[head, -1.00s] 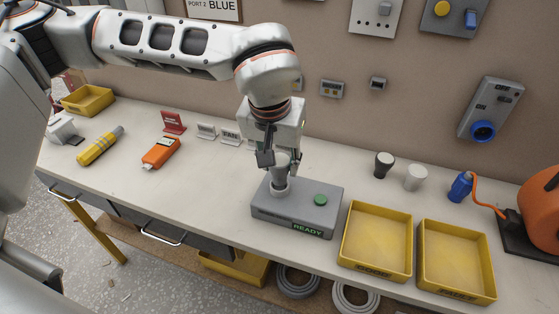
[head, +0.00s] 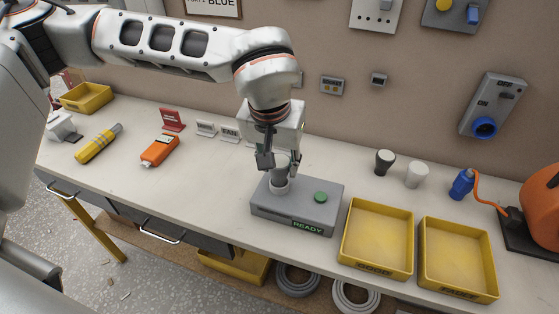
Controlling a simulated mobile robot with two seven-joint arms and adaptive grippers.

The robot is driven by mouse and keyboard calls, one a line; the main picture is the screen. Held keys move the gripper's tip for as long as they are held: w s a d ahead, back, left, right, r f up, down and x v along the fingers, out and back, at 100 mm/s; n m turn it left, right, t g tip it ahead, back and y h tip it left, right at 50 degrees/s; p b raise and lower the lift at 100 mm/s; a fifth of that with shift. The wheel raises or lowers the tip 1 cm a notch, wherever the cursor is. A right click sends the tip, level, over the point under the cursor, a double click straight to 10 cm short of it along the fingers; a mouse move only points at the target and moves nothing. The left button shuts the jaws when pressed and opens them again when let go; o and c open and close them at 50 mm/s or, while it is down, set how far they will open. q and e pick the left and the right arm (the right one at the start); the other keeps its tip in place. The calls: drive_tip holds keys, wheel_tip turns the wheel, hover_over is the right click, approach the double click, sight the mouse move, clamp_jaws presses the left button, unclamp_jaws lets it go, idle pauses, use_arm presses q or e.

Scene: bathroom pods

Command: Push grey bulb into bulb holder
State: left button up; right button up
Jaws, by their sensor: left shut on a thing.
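The box has a green button (head: 320,197) and a label reading READY. My left gripper (head: 280,160) points down over the holder and is shut on the grey bulb. The fingers partly hide the bulb, and how deep it sits in the holder is hard to tell. My right gripper does not show.
A dark bulb (head: 384,161) and a white bulb (head: 416,175) stand to the right. Two yellow trays (head: 345,238) (head: 424,258) lie at the front right. An orange meter (head: 160,150) and a yellow tool (head: 98,143) lie left. The bench between them and the box is clear.

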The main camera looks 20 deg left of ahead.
use_arm(q)
drive_tip(key=shift+f+b, duration=0.55)
drive_tip(key=shift+f, duration=0.45)
drive_tip(key=o, duration=1.2)
drive_tip(key=v, duration=1.2)
